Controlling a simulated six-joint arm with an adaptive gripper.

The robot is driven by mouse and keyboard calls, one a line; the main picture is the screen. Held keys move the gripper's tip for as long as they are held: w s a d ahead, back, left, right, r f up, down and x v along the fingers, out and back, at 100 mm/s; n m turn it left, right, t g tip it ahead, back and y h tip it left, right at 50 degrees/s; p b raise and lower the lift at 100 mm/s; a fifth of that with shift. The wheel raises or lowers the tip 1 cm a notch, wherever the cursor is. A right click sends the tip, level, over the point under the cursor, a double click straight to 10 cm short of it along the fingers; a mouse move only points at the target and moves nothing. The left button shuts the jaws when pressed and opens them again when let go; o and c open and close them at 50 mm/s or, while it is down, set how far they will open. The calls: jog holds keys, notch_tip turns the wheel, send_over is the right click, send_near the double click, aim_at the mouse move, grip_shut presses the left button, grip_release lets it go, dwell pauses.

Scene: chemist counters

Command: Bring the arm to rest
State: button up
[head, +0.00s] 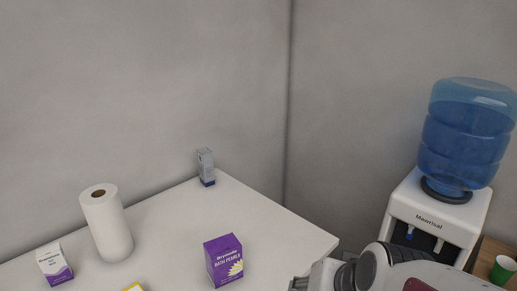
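Part of my arm (372,268) shows at the bottom edge, right of centre, in front of the counter's right corner and the water dispenser. It is white and grey with dark joint rings. My gripper's fingers do not show; the arm is cut off by the bottom edge of the picture.
A white counter (262,222) holds a paper towel roll (107,225), a purple box (223,261), a white and purple box (54,264), a grey box (206,167) and a partly cut-off yellow box (134,287). A water dispenser (437,213) and green cup (503,269) stand right.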

jog(key=s+d+r+n+h, duration=0.1)
jog(key=s+d, duration=0.2)
jog(key=s, duration=0.3)
jog(key=s+d+r+n+g+h, duration=0.1)
jog(key=s+d+r, duration=0.1)
jog(key=s, duration=0.5)
jog(key=shift+s+d, duration=0.25)
jog(key=shift+d, duration=0.65)
